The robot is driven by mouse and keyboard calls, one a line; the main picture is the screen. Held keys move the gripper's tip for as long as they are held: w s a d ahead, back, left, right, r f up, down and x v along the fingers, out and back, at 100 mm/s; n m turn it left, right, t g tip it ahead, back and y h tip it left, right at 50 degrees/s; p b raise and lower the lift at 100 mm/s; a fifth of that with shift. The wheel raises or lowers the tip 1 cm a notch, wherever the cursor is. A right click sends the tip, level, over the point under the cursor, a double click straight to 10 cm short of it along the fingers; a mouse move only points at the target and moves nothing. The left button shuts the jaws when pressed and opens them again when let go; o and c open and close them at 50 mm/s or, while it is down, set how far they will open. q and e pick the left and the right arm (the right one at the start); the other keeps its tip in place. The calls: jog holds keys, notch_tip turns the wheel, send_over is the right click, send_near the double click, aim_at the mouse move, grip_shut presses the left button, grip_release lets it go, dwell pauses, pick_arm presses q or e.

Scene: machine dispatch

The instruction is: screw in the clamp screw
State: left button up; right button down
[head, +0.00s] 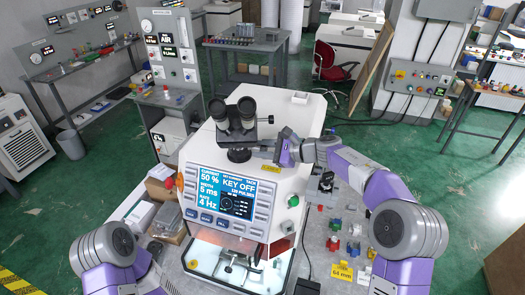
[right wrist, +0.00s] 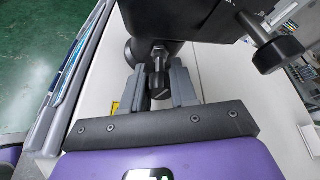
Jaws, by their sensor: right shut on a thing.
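The dark clamp screw (right wrist: 159,82) shows in the right wrist view, its head between my right gripper's two grey fingers and its shaft pointing at the dark mount of the microscope. My right gripper (head: 270,148) is shut on it, beside the foot of the black binocular microscope (head: 240,122) on top of the white machine (head: 285,112). In the head view the screw is hidden by the gripper. How deep its thread sits cannot be told. My left arm shows at the lower left of the head view, but its gripper is out of the picture.
A black side knob (right wrist: 278,52) sticks out from the microscope, close to the gripper. The machine's display (head: 222,193) reads KEY OFF. Several small coloured parts lie on the grey bench (head: 318,262) at right. Cardboard boxes (head: 160,190) stand left of the machine.

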jog(key=shift+f+m+g+y, duration=0.1)
jog(key=shift+m+g+y, duration=0.2)
jog(key=shift+m+g, duration=0.85)
jog(key=shift+m, duration=0.45)
jog(key=shift+t, duration=0.25)
jog(key=c, duration=0.9)
grip_release()
jog(key=shift+b+v, duration=0.75)
jog(key=shift+v, duration=3.05)
